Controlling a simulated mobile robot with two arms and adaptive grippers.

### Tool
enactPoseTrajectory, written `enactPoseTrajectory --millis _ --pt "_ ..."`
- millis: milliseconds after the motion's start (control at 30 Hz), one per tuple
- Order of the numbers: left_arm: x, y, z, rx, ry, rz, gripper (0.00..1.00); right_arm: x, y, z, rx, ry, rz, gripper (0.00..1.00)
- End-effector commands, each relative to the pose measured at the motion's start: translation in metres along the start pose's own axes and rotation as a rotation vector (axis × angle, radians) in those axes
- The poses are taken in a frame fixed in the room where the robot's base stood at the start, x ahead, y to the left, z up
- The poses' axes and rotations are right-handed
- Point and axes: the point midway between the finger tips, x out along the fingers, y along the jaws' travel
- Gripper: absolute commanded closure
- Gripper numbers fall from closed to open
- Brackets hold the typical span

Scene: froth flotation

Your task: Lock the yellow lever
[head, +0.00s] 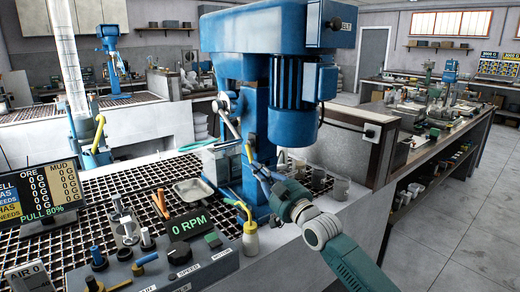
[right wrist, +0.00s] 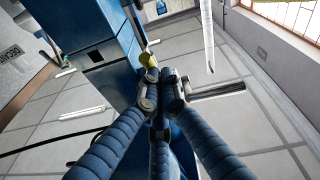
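The yellow lever (head: 250,152) is on the front of the blue column of the flotation machine (head: 256,125). My right gripper (head: 260,172) is just below the lever, in front of the column. In the right wrist view, the fingertips of this gripper (right wrist: 164,88) are drawn close together. A yellow end of the lever (right wrist: 148,60) shows just beyond the fingertips. I cannot tell whether the fingers touch the lever. My left gripper is not in view.
A control panel (head: 160,268) with knobs and a 0 RPM display (head: 186,226) stands front left. A yellow-capped bottle (head: 250,238) and a tray (head: 192,191) are near the machine. A long workbench (head: 425,150) runs along the right; the floor beside it is clear.

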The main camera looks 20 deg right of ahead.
Motion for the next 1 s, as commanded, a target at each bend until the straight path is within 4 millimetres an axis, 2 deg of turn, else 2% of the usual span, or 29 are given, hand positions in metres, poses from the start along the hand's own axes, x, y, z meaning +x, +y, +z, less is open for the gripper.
enactPoseTrajectory --millis 300,1000 --pt "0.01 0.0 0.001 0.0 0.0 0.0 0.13 0.007 -0.002 0.013 -0.001 -0.004 0.0 1.0" --pt "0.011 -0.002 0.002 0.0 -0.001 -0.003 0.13 0.008 -0.004 0.018 0.001 -0.009 -0.002 1.0"
